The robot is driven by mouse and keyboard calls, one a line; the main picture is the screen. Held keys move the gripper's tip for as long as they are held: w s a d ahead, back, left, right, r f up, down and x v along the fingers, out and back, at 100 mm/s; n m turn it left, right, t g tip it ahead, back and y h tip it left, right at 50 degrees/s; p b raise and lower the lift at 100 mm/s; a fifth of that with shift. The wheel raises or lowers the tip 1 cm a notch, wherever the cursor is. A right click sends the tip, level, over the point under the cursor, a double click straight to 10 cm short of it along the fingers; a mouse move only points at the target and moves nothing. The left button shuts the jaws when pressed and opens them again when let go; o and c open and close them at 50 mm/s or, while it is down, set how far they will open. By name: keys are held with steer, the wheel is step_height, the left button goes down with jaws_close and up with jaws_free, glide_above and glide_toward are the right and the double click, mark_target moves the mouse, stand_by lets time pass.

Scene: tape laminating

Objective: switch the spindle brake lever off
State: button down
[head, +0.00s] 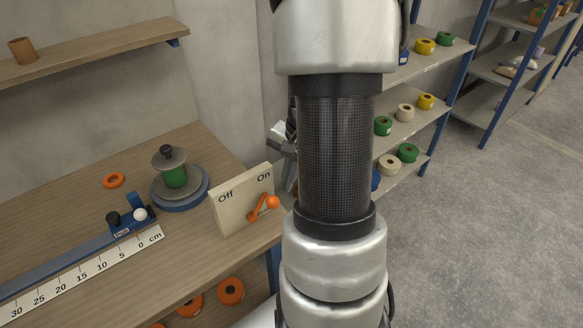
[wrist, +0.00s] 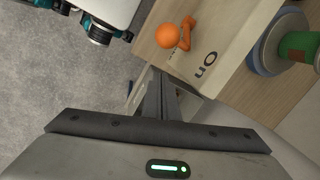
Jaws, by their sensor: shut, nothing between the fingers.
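The spindle brake lever (head: 262,207) is orange with a round knob, mounted on a pale upright panel (head: 228,209) marked Off on the left and On on the right. Its knob leans right, towards the On side. In the wrist view the lever (wrist: 178,34) shows beyond my fingers, with the panel's On lettering beside it. My gripper (wrist: 160,82) is shut and empty, apart from the knob. In the head view my gripper is mostly hidden behind my arm, just right of the panel.
The spindle (head: 175,178) with a green roll stands on the bench (head: 75,180) left of the panel. An orange ring (head: 113,180) and a centimetre ruler (head: 85,272) also lie there. Shelves (head: 410,128) with tape rolls stand behind my arm. The floor at right is clear.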

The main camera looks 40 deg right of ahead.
steer(key=shift+s+a+r+p, duration=0.1)
steer(key=shift+s+a, duration=0.15)
steer(key=shift+a, duration=0.35)
steer(key=shift+s+a+r+p, duration=0.15)
steer(key=shift+s+a, duration=0.1)
steer(key=shift+a, duration=0.3)
steer(key=shift+s+a+r+p, duration=0.1)
steer(key=shift+s+a, duration=0.15)
steer(key=shift+a, duration=0.35)
steer(key=shift+r+h, duration=0.1)
steer(key=shift+h, duration=0.2)
